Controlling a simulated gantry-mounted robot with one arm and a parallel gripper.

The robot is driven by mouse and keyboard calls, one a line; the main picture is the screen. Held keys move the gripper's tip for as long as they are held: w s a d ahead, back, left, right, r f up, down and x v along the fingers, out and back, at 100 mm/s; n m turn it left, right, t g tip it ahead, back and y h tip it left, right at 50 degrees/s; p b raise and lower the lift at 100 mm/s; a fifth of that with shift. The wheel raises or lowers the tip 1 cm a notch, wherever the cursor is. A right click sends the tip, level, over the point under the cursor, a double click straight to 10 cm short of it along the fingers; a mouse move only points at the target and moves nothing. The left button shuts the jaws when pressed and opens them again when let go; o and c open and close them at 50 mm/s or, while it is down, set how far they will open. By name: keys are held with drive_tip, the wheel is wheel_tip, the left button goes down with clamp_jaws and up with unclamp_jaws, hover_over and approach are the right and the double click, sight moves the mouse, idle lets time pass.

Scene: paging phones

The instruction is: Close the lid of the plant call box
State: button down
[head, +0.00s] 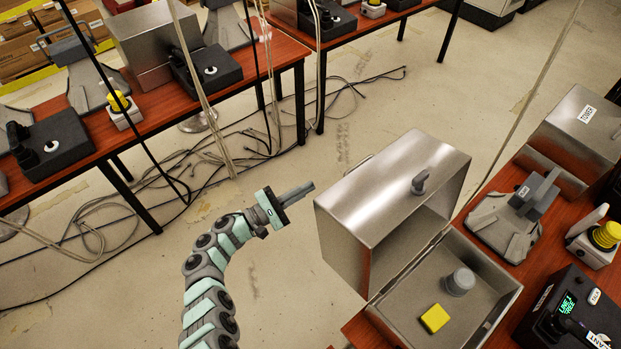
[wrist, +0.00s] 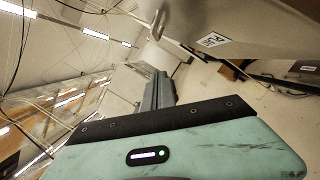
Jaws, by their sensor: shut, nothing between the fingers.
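The call box (head: 485,320) is a metal box at the near edge of a red table, its lid (head: 365,195) raised on the left side. A yellow block (head: 434,318) and a grey cylinder (head: 459,281) are inside the open box. My gripper (head: 309,187) is shut and empty, to the left of the raised lid and apart from it, over the floor. In the wrist view, its fingers (wrist: 158,92) show shut, and a metal surface with a handle (wrist: 158,24) and a white label (wrist: 213,39) is above.
To the right are a grey phone cradle (head: 505,225), a shut metal box labelled TOWER (head: 575,125), a yellow button (head: 606,235) and a black display unit (head: 570,310). Another red table (head: 60,185) is at left. Cables hang above and lie on the open floor.

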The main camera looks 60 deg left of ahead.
drive_tip(key=w+d+r+p, duration=0.2)
drive_tip(key=w+r+p, duration=0.1)
drive_tip(key=w, duration=0.6)
drive_tip(key=shift+w+d+r, duration=0.4)
drive_tip(key=shift+r, duration=0.25)
